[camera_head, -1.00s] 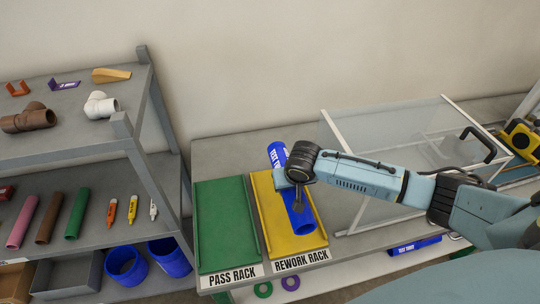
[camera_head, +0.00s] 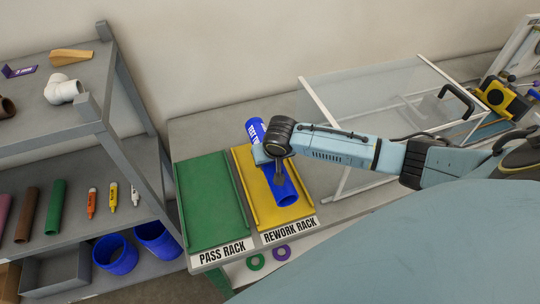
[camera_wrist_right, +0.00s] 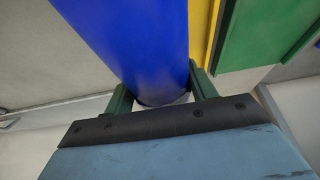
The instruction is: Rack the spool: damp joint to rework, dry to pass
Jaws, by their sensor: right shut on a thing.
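The blue spool (camera_head: 285,190), a pipe with white lettering at its far end, is over the yellow rework rack (camera_head: 293,212), lying roughly along it. I cannot tell whether it touches the rack. My right gripper (camera_head: 272,162) is shut on the spool near its middle. The right wrist view shows the blue spool (camera_wrist_right: 140,40) between the two green fingers (camera_wrist_right: 160,92). The empty green pass rack (camera_head: 208,200) lies to the left of the rework rack. My left gripper is not in view. No damp mark can be made out on the spool.
A clear-panelled frame (camera_head: 375,90) stands right of the racks. A grey shelf unit (camera_head: 75,130) at the left holds fittings, coloured pipes and markers. Green and purple rings (camera_head: 281,253) lie below the racks' front edge.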

